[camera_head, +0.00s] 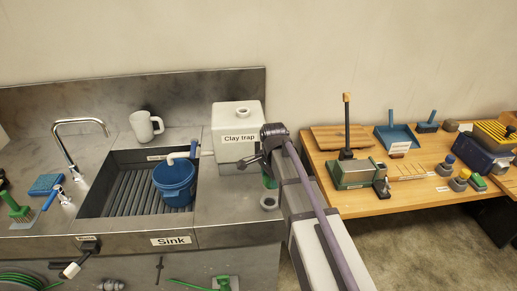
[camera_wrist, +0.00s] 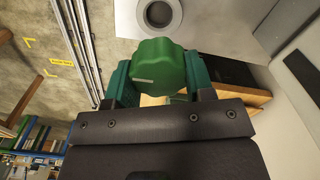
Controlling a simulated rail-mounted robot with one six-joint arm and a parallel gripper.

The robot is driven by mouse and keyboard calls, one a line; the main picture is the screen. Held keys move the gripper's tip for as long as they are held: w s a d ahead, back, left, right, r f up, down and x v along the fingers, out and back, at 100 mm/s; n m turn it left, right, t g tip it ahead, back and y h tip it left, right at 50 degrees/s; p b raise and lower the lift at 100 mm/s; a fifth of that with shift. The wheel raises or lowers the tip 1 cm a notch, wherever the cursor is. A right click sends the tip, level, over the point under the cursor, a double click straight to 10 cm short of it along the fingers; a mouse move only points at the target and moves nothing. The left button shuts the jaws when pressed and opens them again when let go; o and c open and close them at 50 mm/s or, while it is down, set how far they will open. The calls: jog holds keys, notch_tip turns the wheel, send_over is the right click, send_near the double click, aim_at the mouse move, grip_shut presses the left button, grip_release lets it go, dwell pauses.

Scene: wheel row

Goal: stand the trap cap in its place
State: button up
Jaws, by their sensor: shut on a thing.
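The green trap cap (camera_wrist: 157,66), with a lobed rim, is held between the green fingers of my gripper (camera_wrist: 160,84). In the wrist view the fingers are shut on either side of it. In the head view a small bit of green (camera_head: 269,181) shows beside my arm; I cannot tell there whether it is cap or finger. A grey ring (camera_head: 268,202) lies on the steel counter right of the sink, just below that green. The white clay trap (camera_head: 238,150) has a round opening on top.
The sink (camera_head: 110,188) holds a blue bucket (camera_head: 175,185). A white mug (camera_head: 146,126) stands behind it. A wooden table (camera_head: 370,205) with several tools stands to the right. The counter around the ring is mostly bare, near its right edge.

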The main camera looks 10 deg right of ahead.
jog(key=shift+f, duration=0.1)
notch_tip(320, 180, down, 6)
jog(key=b, duration=0.6)
jog(key=shift+f+b, duration=1.4)
jog(key=shift+b, duration=0.1)
dwell(0.8)
jog(key=o, duration=1.3)
jog(key=shift+r, duration=0.1)
notch_tip(320, 180, up, 11)
jog(key=p, duration=1.1)
